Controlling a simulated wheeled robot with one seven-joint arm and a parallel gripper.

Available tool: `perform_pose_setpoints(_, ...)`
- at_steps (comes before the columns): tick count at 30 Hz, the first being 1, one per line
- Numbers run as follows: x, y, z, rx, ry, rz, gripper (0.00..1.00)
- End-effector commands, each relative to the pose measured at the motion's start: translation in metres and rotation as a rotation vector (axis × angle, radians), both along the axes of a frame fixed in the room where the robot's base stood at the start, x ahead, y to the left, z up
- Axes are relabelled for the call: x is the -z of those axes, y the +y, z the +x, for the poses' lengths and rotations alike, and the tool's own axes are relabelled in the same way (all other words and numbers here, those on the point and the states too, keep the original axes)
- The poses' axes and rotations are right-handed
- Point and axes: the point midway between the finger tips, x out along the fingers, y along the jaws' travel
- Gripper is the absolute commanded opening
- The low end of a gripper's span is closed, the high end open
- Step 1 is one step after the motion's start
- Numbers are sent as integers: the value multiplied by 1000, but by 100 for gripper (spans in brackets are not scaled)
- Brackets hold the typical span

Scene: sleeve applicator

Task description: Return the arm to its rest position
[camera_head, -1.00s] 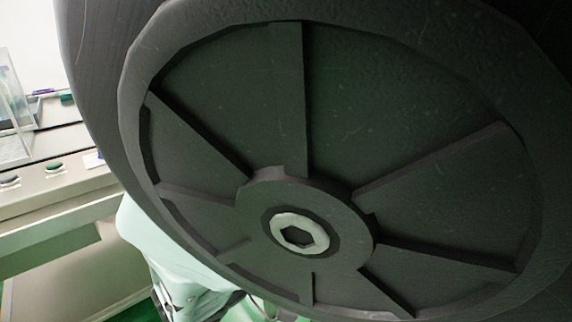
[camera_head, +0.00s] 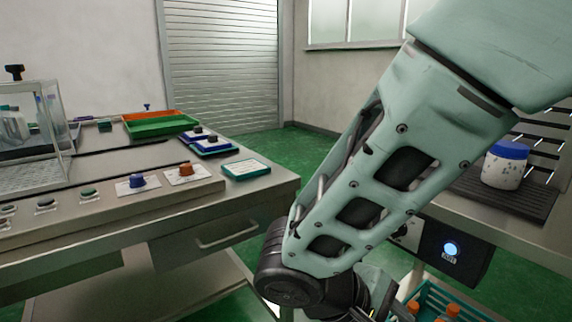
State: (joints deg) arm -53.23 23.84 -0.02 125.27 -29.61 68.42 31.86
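My arm's pale green link (camera_head: 385,185) crosses the right half of the view, running from the upper right down to a dark joint (camera_head: 287,275) at the lower middle. Beyond that joint, more dark arm parts show at the bottom edge, partly cut off. I cannot make out any gripper fingers in the view. The arm hides part of the floor and the right bench.
A left bench (camera_head: 130,212) carries a clear case (camera_head: 35,140), knobs, an orange-and-green tray (camera_head: 160,124) and blue trays (camera_head: 208,143). On the right, a blue-lidded jar (camera_head: 504,165) stands on a dark rack. A teal crate (camera_head: 430,296) holds orange-capped bottles. Green floor shows between the benches.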

Motion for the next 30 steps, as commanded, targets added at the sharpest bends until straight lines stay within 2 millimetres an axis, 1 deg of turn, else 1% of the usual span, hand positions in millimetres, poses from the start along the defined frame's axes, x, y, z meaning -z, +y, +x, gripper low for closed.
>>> perform_pose_setpoints(1, -4, -6, -14, 30, 54, 111, 50)
perform_pose_setpoints(3, -6, -6, -33, 52, 113, 259, 50)
perform_pose_setpoints(6, -12, -3, -53, 65, 145, 431, 50)
perform_pose_setpoints(9, -17, 0, -65, 69, 142, 564, 50)
perform_pose_setpoints(12, -22, 2, -73, 68, 116, 671, 50)
perform_pose_setpoints(17, -29, 3, -80, 61, 45, 802, 50)
perform_pose_setpoints(18, -41, 5, -80, 57, 44, 809, 50)
perform_pose_setpoints(19, -48, 5, -80, 56, 48, 806, 50)
perform_pose_setpoints(23, -72, 5, -80, 55, 50, 804, 50)
perform_pose_setpoints(26, -93, 5, -80, 56, 50, 804, 50)
perform_pose_setpoints(29, -118, 5, -80, 56, 50, 802, 50)
perform_pose_setpoints(30, -130, 5, -80, 56, 50, 802, 50)
